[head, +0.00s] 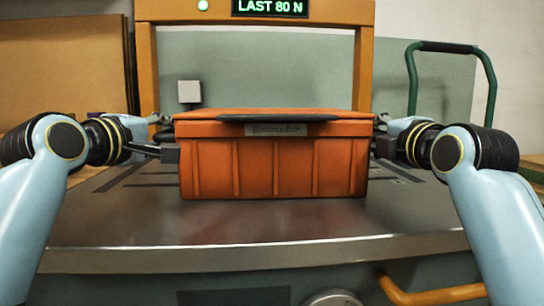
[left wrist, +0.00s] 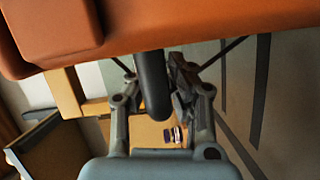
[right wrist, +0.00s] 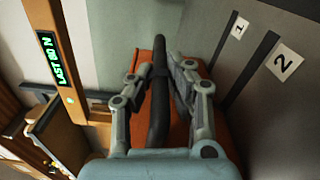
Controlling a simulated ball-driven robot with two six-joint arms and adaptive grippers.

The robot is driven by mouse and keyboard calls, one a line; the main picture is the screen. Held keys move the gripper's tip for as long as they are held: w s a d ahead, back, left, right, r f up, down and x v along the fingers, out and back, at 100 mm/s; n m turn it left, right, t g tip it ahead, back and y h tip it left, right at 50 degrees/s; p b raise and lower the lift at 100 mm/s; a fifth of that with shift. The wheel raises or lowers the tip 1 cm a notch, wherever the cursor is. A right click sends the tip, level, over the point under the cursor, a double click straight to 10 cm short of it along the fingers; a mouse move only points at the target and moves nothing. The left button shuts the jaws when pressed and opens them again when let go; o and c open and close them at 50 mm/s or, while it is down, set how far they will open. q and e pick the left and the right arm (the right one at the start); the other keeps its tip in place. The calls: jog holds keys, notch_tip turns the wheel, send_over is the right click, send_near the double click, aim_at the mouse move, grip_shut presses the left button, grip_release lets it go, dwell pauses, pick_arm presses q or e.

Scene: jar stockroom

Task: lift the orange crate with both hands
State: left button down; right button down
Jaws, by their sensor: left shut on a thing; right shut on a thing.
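The orange crate (head: 275,165) stands level in the middle of the metal table, its lid down and a small label on its front. It appears to rest on the tabletop. My left gripper (head: 160,148) is at the crate's left side, shut on a dark bar handle (left wrist: 152,85). My right gripper (head: 380,142) is at the right side, shut on the matching dark handle (right wrist: 158,95). In both wrist views the fingers lie on either side of the handle. In the head view the right fingertips are partly hidden.
An orange frame (head: 364,70) with a display reading "LAST 80 N" (head: 270,7) rises behind the crate. A green tubular handle (head: 448,47) stands at the back right. Number plates 1 (right wrist: 239,28) and 2 (right wrist: 285,62) lie on the table. The table's front strip is clear.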

dwell(0.5)
